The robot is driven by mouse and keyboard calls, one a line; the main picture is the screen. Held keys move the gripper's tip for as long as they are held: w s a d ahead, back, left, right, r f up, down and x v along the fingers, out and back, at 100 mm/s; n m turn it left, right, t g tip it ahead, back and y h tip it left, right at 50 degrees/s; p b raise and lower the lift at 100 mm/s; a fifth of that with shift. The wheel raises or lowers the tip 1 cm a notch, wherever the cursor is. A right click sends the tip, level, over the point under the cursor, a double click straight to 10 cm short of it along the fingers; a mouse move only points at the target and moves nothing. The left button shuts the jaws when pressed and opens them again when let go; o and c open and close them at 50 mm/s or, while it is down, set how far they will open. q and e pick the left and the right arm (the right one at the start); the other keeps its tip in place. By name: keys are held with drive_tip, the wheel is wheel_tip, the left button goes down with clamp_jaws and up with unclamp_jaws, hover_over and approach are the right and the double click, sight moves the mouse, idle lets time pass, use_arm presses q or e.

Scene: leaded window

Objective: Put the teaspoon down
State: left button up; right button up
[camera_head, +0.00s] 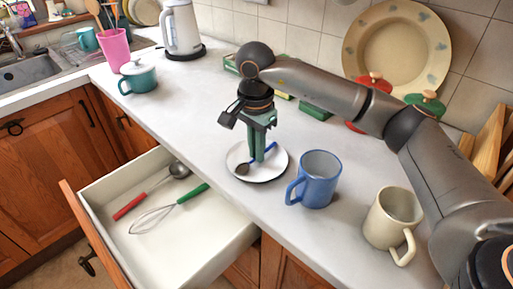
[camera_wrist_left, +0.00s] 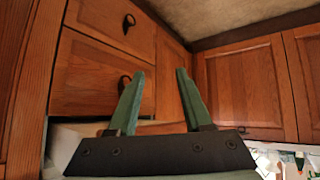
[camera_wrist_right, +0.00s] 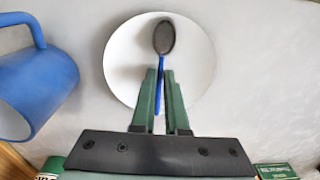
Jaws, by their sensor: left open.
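The teaspoon has a dark bowl (camera_head: 242,169) and a blue handle. It is at the white saucer (camera_head: 274,168) on the counter, its bowl over the saucer. The teaspoon also shows in the right wrist view (camera_wrist_right: 164,38), over the saucer (camera_wrist_right: 125,60). My right gripper (camera_head: 257,158) points down over the saucer with its fingers shut on the blue handle. I cannot tell whether the spoon touches the saucer. My left gripper (camera_wrist_left: 160,72) is open and empty, facing wooden cabinet fronts in its wrist view; it is not in the head view.
A blue mug (camera_head: 319,180) stands right of the saucer, and a cream mug (camera_head: 391,220) further right. An open drawer (camera_head: 215,240) below holds a red-handled ladle (camera_head: 148,194) and a green-handled whisk (camera_head: 165,210). A teal pot (camera_head: 139,78) stands left. The counter left of the saucer is clear.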

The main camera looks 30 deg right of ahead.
drive_tip(key=o, duration=0.4)
drive_tip(key=shift+r, duration=0.15)
drive_tip(key=r+p, duration=0.1)
drive_tip(key=r, duration=0.5)
drive_tip(key=r+p, duration=0.1)
drive_tip(key=r, duration=0.5)
drive_tip(key=shift+s+a+r, duration=0.15)
drive_tip(key=shift+a+r, duration=0.05)
drive_tip(key=shift+r, duration=0.2)
